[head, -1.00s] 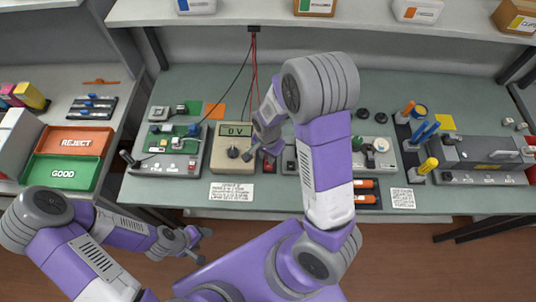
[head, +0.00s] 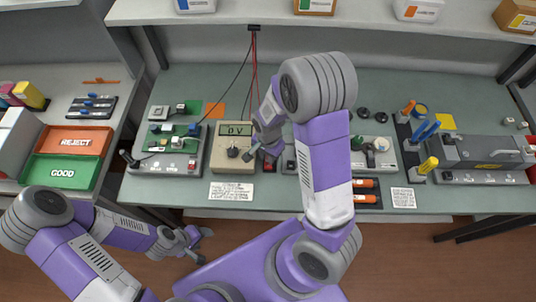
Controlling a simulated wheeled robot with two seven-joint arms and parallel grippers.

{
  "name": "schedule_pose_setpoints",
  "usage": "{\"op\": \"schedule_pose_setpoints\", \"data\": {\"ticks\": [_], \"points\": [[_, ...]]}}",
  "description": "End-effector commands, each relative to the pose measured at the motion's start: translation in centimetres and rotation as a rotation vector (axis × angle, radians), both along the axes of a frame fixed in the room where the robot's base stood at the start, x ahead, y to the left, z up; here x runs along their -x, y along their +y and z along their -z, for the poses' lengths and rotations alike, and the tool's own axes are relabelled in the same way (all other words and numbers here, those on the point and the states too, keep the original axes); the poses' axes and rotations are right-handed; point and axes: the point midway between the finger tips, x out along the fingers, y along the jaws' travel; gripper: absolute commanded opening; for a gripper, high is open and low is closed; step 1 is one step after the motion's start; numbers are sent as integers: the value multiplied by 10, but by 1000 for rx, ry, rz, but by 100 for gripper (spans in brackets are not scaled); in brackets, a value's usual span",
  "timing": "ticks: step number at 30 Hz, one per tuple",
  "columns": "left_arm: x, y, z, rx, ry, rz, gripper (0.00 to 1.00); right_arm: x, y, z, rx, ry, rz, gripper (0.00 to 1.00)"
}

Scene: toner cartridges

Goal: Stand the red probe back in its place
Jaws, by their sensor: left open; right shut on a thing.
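My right gripper (head: 260,155) is low at the right edge of the beige meter (head: 236,130), whose display shows 0 V. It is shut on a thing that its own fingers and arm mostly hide. The red lead (head: 256,75) hangs from the bracket (head: 254,28) and runs down behind my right arm towards this gripper, so the held thing appears to be the red probe. A small red part (head: 268,168) shows just below the gripper. My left gripper (head: 204,246) is open and empty, in front of the table's front edge.
A black lead (head: 238,75) runs left to the circuit board fixture (head: 172,152). A grey fixture (head: 374,155) and a dark grey machine (head: 485,158) stand to the right. A red REJECT tray (head: 74,140) and green GOOD tray (head: 62,172) are on the left table.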

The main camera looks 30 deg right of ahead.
Motion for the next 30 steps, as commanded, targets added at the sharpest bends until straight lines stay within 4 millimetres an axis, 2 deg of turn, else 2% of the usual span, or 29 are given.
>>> {"op": "schedule_pose_setpoints", "data": {"ticks": [13,30], "points": [[0,0,11,0,0,0,61,0,0,14,0,0,1,0],[0,0,9,0,0,0,61,0,0,14,0,-1,1,0]]}}
